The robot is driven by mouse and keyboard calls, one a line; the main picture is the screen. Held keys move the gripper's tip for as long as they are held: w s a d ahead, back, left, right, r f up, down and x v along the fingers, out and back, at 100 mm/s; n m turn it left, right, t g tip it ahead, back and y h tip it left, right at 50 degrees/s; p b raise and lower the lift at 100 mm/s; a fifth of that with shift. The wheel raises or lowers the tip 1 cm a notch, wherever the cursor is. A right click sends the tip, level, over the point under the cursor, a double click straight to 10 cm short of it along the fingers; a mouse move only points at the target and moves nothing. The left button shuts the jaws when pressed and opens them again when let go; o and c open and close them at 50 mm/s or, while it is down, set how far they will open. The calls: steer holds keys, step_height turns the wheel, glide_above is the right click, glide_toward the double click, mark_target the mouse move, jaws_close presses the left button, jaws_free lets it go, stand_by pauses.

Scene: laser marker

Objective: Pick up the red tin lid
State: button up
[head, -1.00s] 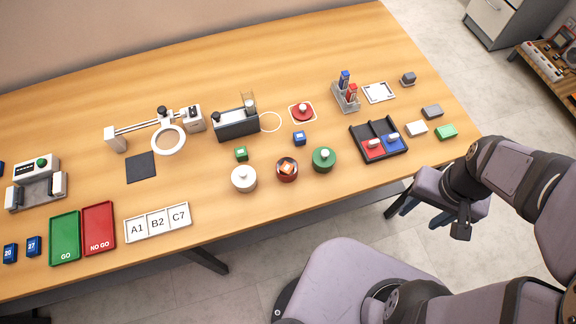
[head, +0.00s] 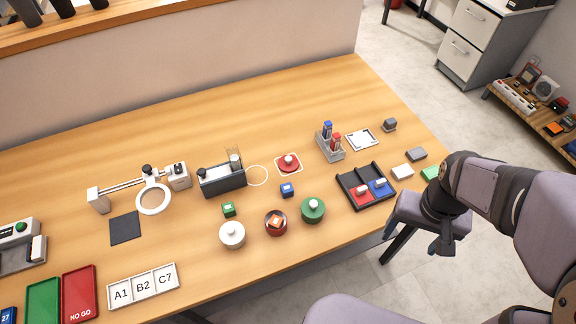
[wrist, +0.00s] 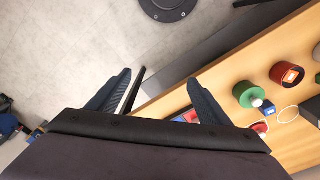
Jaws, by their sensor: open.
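The red tin lid (head: 287,167), a flat red disc with a pale knob, lies on a white-outlined square mat towards the back middle of the table in the head view. A red tin (head: 277,230) stands in front of it, without a lid, with an orange block inside. The tin also shows in the wrist view (wrist: 287,74). My gripper (head: 443,240) is off the table's right front edge, well apart from the lid. In the wrist view its two fingers (wrist: 160,88) are spread with nothing between them.
White (head: 232,237) and green (head: 313,212) lidded tins flank the red tin. A blue cube (head: 287,191) sits just in front of the lid. Table behind is clear.

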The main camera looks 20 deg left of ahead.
steer(key=shift+t+h, duration=0.3)
steer(key=shift+t, duration=0.5)
steer(key=w+a+b, duration=0.1)
steer(key=w+a, duration=0.3)
steer(key=a, duration=0.1)
steer(key=w+a+f+b, duration=0.1)
steer(key=w+a+b, duration=0.1)
steer(key=w+a, duration=0.2)
steer(key=w+a+f+b, duration=0.1)
steer(key=w+a+b, duration=0.1)
steer(key=w+a, duration=0.2)
steer(key=shift+a+f, duration=0.25)
steer(key=shift+a, duration=0.55)
steer(key=w+a+t+b, duration=0.1)
steer(key=w+a+b, duration=0.15)
steer(key=a, duration=0.75)
steer(key=t+b, duration=0.2)
glide_toward(287, 161)
steer(key=w+f, duration=0.1)
steer(key=shift+g+y, duration=0.3)
steer(key=shift+y, duration=0.1)
steer(key=shift+d+p+x, duration=0.2)
steer(key=shift+p+x, duration=0.35)
steer(key=shift+x, duration=1.4)
steer(key=shift+d+p+x, duration=0.2)
steer(key=shift+p+x, duration=0.35)
steer(key=shift+x, duration=1.4)
steer(key=c, duration=1.1)
